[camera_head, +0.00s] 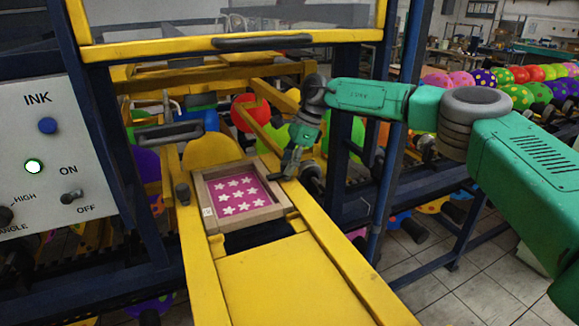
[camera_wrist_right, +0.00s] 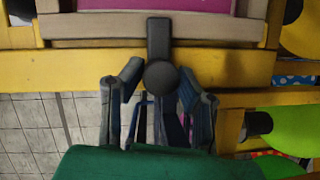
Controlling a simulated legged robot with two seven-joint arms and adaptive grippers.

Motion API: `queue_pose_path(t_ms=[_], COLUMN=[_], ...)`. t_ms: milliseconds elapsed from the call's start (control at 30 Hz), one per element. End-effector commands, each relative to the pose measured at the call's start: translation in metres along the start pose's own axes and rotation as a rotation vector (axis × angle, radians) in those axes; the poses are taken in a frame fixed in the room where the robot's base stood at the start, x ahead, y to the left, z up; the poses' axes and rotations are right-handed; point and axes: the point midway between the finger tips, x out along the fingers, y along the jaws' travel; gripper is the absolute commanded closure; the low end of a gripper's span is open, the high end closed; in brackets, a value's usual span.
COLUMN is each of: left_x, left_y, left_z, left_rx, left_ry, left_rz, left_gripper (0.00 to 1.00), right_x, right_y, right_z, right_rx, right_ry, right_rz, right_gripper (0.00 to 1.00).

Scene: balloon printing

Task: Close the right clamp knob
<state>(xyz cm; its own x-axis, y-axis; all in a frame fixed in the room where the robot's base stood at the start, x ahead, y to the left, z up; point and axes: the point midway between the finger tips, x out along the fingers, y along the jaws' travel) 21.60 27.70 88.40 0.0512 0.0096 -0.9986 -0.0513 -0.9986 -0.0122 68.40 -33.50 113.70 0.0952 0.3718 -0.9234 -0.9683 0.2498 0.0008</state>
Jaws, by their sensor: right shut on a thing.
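My right gripper (camera_head: 290,167) reaches down beside the right edge of the wooden print frame (camera_head: 249,216), which holds a pink screen with white stars (camera_head: 238,194). In the wrist view, the right clamp knob (camera_wrist_right: 161,75) is round and dark, with a flat bar (camera_wrist_right: 158,38) that points at the frame and overlaps its edge. The fingers of my right gripper (camera_wrist_right: 160,87) stand on both sides of the knob and are shut on it. In the head view the gripper mostly hides this knob. The left clamp knob (camera_head: 183,192) stands at the frame's left side. My left gripper is out of view.
Yellow rails (camera_head: 345,262) run along both sides of the frame. A white ink panel (camera_head: 48,150) with a green light stands at left. A black handle (camera_head: 170,131) is behind the frame. A blue post (camera_head: 400,120) rises near my right arm. Balloons fill the back.

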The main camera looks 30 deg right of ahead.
Motion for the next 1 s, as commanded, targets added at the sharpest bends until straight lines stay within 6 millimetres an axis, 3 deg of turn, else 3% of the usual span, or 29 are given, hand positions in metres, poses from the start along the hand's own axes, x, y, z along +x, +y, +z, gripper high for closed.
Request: queue_pose_path(t_ms=[467, 500, 567, 867, 1000], left_x=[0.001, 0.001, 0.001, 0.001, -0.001], left_y=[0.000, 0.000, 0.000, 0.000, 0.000], left_z=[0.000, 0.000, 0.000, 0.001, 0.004], left_rx=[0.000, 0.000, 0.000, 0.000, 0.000], left_ry=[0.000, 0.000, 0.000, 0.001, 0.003], left_rz=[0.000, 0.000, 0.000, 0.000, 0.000], left_gripper=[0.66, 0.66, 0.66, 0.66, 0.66], right_x=[0.004, 0.004, 0.004, -0.001, -0.014], right_y=[0.003, 0.003, 0.003, 0.002, 0.000], right_z=[0.004, 0.004, 0.004, 0.000, -0.001], right_rx=[-0.019, -0.019, -0.019, -0.016, -0.015], right_ry=[0.000, -0.001, -0.001, -0.003, -0.005], right_rz=[0.015, 0.014, 0.014, 0.007, 0.004], right_gripper=[0.99, 0.67, 0.51, 0.51, 0.51])
